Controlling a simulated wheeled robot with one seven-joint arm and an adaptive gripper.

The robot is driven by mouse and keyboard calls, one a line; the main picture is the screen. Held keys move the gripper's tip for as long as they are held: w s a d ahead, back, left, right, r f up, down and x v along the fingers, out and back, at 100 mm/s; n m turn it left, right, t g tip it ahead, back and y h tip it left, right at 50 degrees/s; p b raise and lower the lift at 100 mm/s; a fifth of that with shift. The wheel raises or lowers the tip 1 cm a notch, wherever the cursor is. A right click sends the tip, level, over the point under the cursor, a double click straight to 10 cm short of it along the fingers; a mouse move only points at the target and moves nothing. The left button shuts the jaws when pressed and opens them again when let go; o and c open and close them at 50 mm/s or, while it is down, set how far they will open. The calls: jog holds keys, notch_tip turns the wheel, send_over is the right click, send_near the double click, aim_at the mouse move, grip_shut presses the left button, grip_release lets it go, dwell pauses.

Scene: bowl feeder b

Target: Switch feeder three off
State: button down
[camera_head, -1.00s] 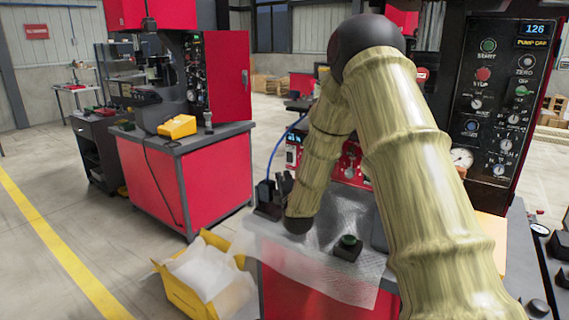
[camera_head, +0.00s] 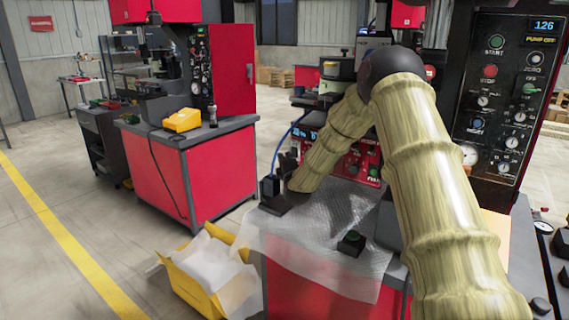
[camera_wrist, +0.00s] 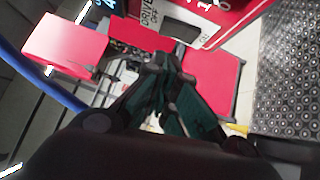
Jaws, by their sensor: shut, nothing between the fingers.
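Red feeder control boxes stand at the back of the bench, one with a blue display (camera_head: 302,134) and one with knobs (camera_head: 362,163) partly behind my arm. I cannot tell which is feeder three. In the wrist view a red panel (camera_wrist: 232,14) carries white lettering and a white label reading "DRIVE" and "OFF" (camera_wrist: 152,14). My gripper (camera_head: 285,165) is at the bench's left back corner, left of the boxes. In the wrist view its dark fingers (camera_wrist: 168,68) are shut and empty, pointing near the panel's lower edge. Whether they touch it cannot be told.
A blue cable (camera_head: 276,150) runs beside my gripper. A yellow bin (camera_head: 190,291) stands on the floor. A tall control panel (camera_head: 497,100) is at the right.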

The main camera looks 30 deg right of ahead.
aim_at(294, 152)
jog(key=shift+w+d+r, duration=0.15)
jog(key=shift+w+d, duration=0.1)
jog(key=shift+d, duration=0.35)
jog(key=shift+w+d+r, duration=0.1)
jog(key=shift+w+d, duration=0.15)
jog(key=shift+d, duration=0.35)
jog(key=shift+w, duration=0.1)
